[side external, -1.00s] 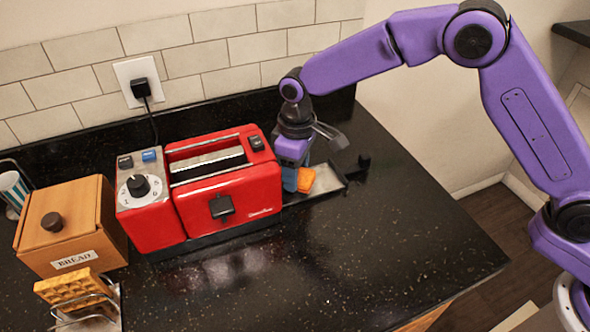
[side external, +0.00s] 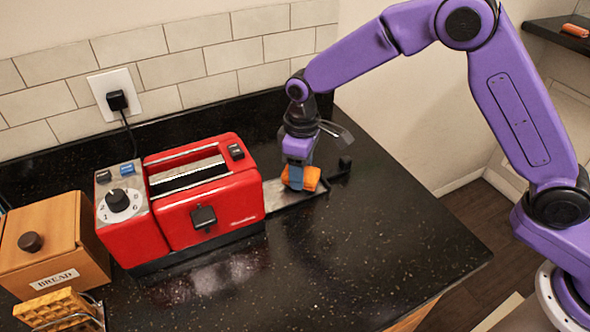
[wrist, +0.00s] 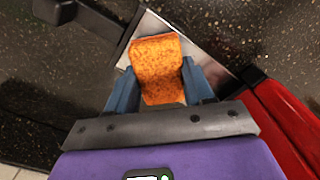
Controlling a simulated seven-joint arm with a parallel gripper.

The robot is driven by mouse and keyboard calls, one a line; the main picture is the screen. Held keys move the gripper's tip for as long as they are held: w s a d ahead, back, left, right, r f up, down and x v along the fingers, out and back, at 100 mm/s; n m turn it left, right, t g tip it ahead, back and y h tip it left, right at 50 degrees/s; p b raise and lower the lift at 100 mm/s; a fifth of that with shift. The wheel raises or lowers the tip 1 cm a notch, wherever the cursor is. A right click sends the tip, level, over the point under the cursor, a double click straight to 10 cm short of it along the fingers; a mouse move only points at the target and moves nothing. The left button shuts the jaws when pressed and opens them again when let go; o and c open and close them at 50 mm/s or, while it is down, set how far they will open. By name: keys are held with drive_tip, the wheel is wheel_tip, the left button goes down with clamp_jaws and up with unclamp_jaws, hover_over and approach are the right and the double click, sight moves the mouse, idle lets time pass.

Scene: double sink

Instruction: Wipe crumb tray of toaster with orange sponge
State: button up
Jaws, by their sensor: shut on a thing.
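The red toaster (side external: 213,205) stands on the dark counter, and its edge shows in the wrist view (wrist: 285,125). Its metal crumb tray (side external: 280,194) is pulled out to the right, with a black handle (side external: 345,164) at the outer end; the tray also shows in the wrist view (wrist: 205,58). My gripper (side external: 297,181) points down over the tray, its blue fingers shut on the orange sponge (wrist: 158,68). The sponge (side external: 312,178) is at the tray's surface; I cannot tell whether it touches. Part of the sponge is hidden by the fingers.
A wooden bread box (side external: 50,245) and a toast rack with waffles (side external: 55,308) stand left of the toaster. A cord runs from the toaster's back to a wall outlet (side external: 115,95). The counter in front and to the right is clear.

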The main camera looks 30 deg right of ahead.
drive_tip(key=shift+r, duration=3)
drive_tip(key=shift+r, duration=1.5)
